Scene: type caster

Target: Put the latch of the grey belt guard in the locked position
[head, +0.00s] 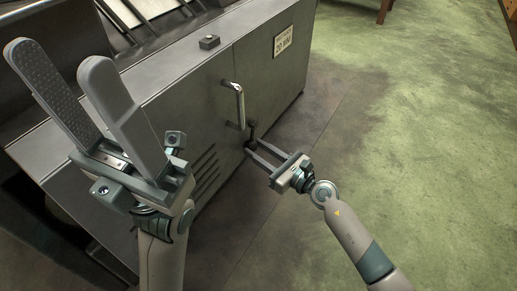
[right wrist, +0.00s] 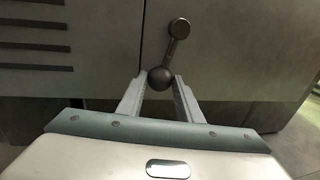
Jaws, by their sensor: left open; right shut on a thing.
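The grey belt guard (head: 262,62) is a long metal cabinet with a door. Its latch (head: 251,131) is a small dark lever low beside the door seam. In the right wrist view the latch (right wrist: 172,50) runs from a round pivot at the top down and slightly left to a dark ball knob (right wrist: 160,77). My right gripper (head: 254,148) is shut on the knob, with one finger on each side in the right wrist view (right wrist: 160,84). My left gripper (head: 60,60) is open and empty, raised in front of the guard's left part.
A bright bar handle (head: 234,104) stands out from the guard just above the latch. Vent slots (head: 204,168) lie to the left, a label plate (head: 283,41) to the right. A small dark block (head: 209,42) sits on top. The green floor (head: 430,130) at right is clear.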

